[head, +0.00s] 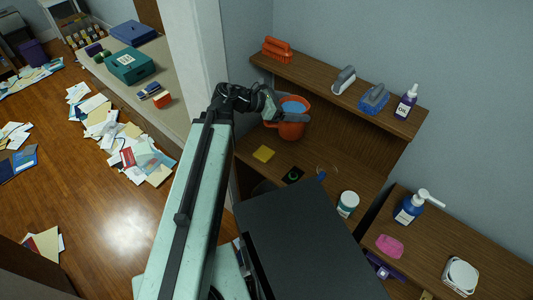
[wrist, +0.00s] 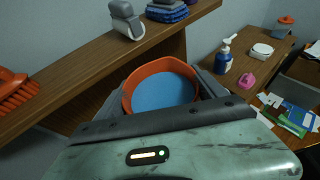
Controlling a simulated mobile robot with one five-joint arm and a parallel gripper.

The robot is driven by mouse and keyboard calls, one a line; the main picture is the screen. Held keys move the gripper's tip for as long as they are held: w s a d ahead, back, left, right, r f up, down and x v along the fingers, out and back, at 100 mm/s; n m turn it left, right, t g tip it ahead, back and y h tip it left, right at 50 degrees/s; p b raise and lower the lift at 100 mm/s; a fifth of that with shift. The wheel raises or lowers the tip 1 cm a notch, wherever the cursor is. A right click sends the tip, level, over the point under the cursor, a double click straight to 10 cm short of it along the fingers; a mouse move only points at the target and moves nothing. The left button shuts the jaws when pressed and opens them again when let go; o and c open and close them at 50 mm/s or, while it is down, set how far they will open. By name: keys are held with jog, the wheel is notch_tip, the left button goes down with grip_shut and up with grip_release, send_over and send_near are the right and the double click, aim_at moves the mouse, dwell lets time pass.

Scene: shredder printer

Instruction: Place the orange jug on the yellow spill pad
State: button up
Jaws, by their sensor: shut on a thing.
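The orange jug (head: 290,130) holds something blue and is in my gripper (head: 287,112), which is shut on it. In the wrist view the jug (wrist: 160,70) sits upright between the two dark fingers, its round rim facing the camera. The yellow spill pad (head: 263,153) is a small square lying flat on the middle wooden shelf, just left of and nearer than the jug in the head view. The pad does not show in the wrist view. Whether the jug touches the shelf cannot be told.
A white tub (head: 347,203) and a dark green-centred item (head: 293,174) are right of the pad. A wall edge stands left.

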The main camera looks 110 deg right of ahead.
jog(key=w+d+f+n+h+b, duration=0.1)
jog(key=w+d+f+b, duration=0.3)
jog(key=w+f+b, duration=0.4)
jog(key=w+d+f+n+h+b, duration=0.1)
jog(key=w+d+f+b, duration=0.4)
jog(key=w+f+b, duration=0.4)
notch_tip(320, 180, down, 7)
jog(key=b, duration=0.6)
jog(key=shift+w+h, duration=0.3)
